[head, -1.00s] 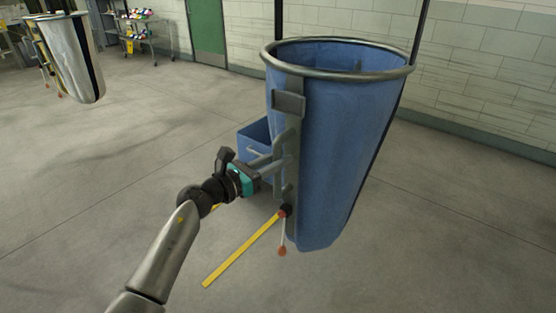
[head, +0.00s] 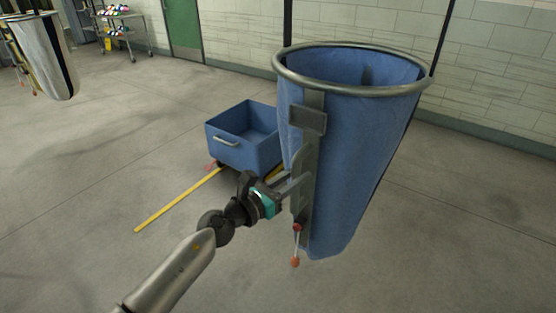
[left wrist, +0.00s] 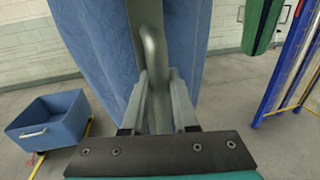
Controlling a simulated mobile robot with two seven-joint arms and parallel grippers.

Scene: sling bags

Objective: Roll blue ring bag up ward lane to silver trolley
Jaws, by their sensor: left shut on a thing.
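The blue ring bag (head: 355,130) hangs from a metal ring at the right of centre in the head view, with a grey upright plate and handle on its near side. My left gripper (head: 290,186) is shut on that handle. In the left wrist view the handle bar (left wrist: 153,80) runs between the two fingers (left wrist: 158,105), with the blue cloth (left wrist: 95,35) behind it. The silver bag (head: 46,58) hangs on its frame at the far left. A silver wire trolley (head: 126,32) with colourful items stands at the back. My right gripper is not in view.
A blue bin (head: 243,138) stands on the floor just left of the bag, with a yellow bar (head: 178,200) reaching out from it. A blue rack (left wrist: 292,62) stands at the right in the left wrist view. Open floor lies left. A green door (head: 184,28) and block wall are behind.

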